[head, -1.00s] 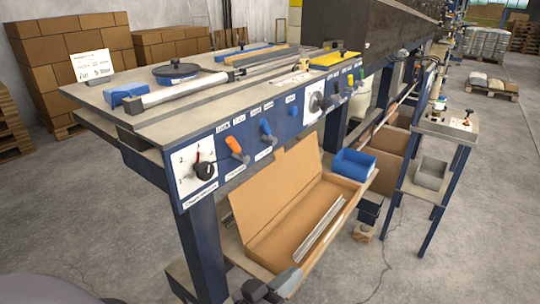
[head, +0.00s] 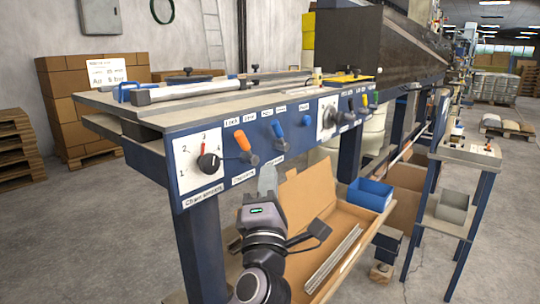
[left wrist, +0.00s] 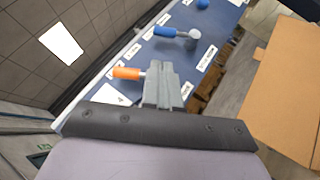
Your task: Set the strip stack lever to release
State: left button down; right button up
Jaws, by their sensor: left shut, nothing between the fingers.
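Two levers stand on the blue front panel (head: 303,128) of the bench. One has an orange handle (head: 242,141) and a grey stem; the other has a blue handle (head: 278,130). Both handles tilt up and left in the head view. Their labels are too small to read surely, so I cannot tell which is the strip stack lever. My left gripper (head: 267,169) is shut and empty, pointing up just below these levers. In the left wrist view its fingers (left wrist: 161,73) lie beside the orange handle (left wrist: 127,73), with the blue handle (left wrist: 164,31) farther off. My right gripper is not visible.
An open cardboard box (head: 312,197) lies below the panel, close to my left arm. A blue bin (head: 370,194) stands at its right.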

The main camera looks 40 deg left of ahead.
aim_at(276, 134)
pick_arm(q)
jog(key=shift+w+a+n, duration=0.1)
jog(key=shift+n, duration=0.2)
jog(key=x, duration=1)
jog(key=shift+f, duration=0.1)
jog(key=m+p, duration=0.1)
jog(key=p, duration=0.3)
jog(key=g+h+p, duration=0.1)
jog(key=p, duration=0.3)
jog(key=r+m+h+p, duration=0.1)
jog(key=p, duration=0.4)
jog(key=shift+w+m+g, duration=0.25)
jog(key=shift+m+g, duration=0.05)
jog(key=shift+g, duration=0.1)
